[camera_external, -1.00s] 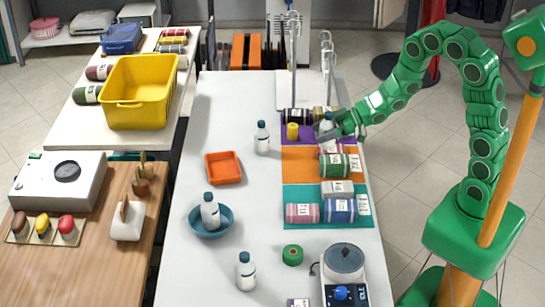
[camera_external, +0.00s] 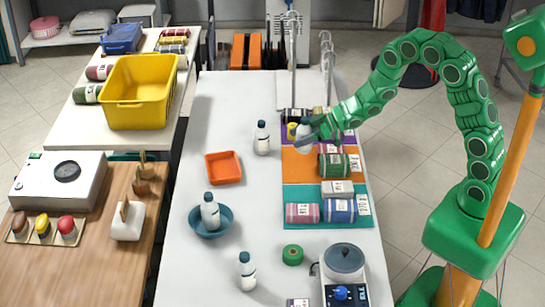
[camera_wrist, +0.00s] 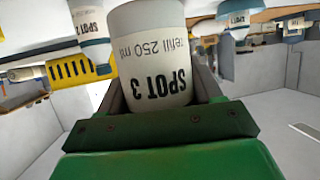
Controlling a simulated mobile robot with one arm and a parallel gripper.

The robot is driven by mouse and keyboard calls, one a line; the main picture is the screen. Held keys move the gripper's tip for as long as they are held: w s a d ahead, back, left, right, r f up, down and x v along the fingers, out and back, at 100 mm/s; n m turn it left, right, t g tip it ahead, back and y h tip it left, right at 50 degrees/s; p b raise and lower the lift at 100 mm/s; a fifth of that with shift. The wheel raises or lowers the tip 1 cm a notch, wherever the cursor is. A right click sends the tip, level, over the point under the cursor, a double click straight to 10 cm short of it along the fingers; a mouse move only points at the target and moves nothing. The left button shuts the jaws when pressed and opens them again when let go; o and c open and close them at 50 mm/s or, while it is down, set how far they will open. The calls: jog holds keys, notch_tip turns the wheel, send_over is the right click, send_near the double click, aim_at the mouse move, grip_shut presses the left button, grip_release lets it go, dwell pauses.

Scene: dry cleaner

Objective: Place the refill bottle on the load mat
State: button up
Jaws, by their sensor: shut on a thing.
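My gripper (camera_external: 308,136) is shut on a white refill bottle (camera_external: 303,127). In the wrist view the bottle (camera_wrist: 150,55) stands between the fingers, its label reading "SPOT 3" and "refill 250 ml", upside down in the picture. The bottle is over the edge between a purple mat (camera_external: 348,138) and an orange mat (camera_external: 295,168). A teal mat (camera_external: 300,193) lies nearer the front. I cannot tell which mat is the load mat, or whether the bottle touches anything below. Similar bottles stand on the table (camera_external: 262,138), in a blue bowl (camera_external: 210,212) and near the front (camera_external: 246,272).
Rolled cloths (camera_external: 340,210) lie on the teal mat and a green roll (camera_external: 333,168) on the orange mat. An orange tray (camera_external: 223,168) lies to the left. A metal rack (camera_external: 293,60) rises behind. The table's left side is mostly clear.

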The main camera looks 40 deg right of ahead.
jog(key=shift+w+a+f, duration=0.2)
jog(key=shift+w+f, duration=0.35)
jog(key=shift+f, duration=0.2)
jog(key=shift+w+a+f, duration=0.15)
jog(key=shift+w+f, duration=0.4)
jog(key=shift+f, duration=0.2)
jog(key=shift+w+a+f, duration=0.2)
jog(key=shift+w+f, duration=0.35)
jog(key=shift+f, duration=1.65)
jog(key=o, duration=1.2)
jog(key=shift+f, duration=0.15)
jog(key=shift+o, duration=0.2)
jog(key=shift+d+r, duration=0.1)
jog(key=shift+r, duration=0.15)
jog(key=v, duration=1.1)
jog(key=shift+s+d, duration=0.2)
jog(key=shift+d, duration=0.1)
jog(key=shift+r, duration=0.15)
